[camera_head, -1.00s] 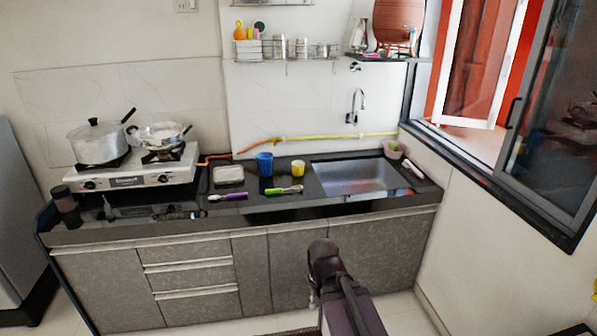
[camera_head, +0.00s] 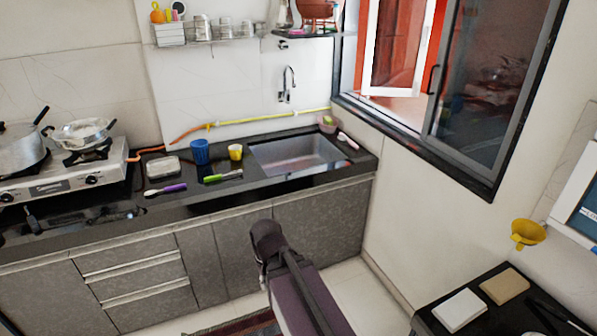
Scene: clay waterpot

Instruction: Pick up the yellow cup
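The small yellow cup (camera_head: 235,152) stands upright on the black countertop (camera_head: 218,192), just left of the sink. A taller blue cup (camera_head: 200,152) stands to its left. My gripper (camera_head: 262,262) is at the end of my arm in the lower middle, in front of the cabinets and well short of the counter, apart from the cup. Its fingers are small and dark here, so I cannot tell whether they are open or shut.
A green-handled utensil (camera_head: 222,177) and a purple-handled one (camera_head: 166,189) lie near the counter's front. The sink (camera_head: 297,157) is right of the cup. A stove (camera_head: 60,180) with pots is at left. A dark table (camera_head: 500,310) stands at lower right.

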